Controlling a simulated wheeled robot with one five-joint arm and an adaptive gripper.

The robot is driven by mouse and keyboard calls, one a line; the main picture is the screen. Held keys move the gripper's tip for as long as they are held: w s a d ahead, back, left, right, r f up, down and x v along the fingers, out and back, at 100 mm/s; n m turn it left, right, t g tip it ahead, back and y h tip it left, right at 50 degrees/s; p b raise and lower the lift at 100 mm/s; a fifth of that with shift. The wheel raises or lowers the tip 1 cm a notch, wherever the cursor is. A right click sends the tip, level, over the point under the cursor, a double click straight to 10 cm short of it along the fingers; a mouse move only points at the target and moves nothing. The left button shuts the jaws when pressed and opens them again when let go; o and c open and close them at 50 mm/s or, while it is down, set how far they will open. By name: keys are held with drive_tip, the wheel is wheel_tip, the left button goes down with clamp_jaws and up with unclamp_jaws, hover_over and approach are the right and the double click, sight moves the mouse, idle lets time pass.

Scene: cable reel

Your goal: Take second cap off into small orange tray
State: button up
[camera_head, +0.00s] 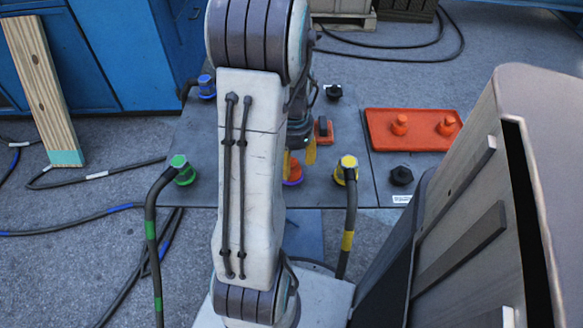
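The orange tray (386,143) lies flat at the right of the dark panel. Two orange caps (400,124) (447,125) stand apart in it. Another orange-red cap (293,171), with a purple ring at its base, sits on the panel just below my gripper. My gripper (299,157) points down with its yellow fingertips apart. The left fingertip overlaps this cap in the picture; I cannot tell whether they touch. My arm hides part of the gripper and the panel around it.
Green (183,170), yellow (347,170) and blue (206,87) connectors stand on the panel (225,140). A large grey casing (480,200) fills the right foreground. Cables lie on the floor at left.

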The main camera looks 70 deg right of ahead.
clamp_jaws()
idle(0.3)
drive_tip(key=shift+d+r, duration=0.1)
drive_tip(key=shift+r, duration=0.05)
drive_tip(key=shift+d+r, duration=0.1)
drive_tip(key=shift+r, duration=0.45)
wheel_tip(320, 180, up, 3)
drive_tip(key=shift+r+p, duration=0.15)
drive_tip(key=shift+p, duration=0.7)
drive_tip(key=s+a+r+p, duration=0.3)
drive_tip(key=s+r, duration=0.4)
drive_tip(key=s, duration=0.3)
drive_tip(key=shift+s+a+p, duration=0.35)
drive_tip(key=shift+s+a, duration=0.05)
drive_tip(key=shift+a, duration=0.5)
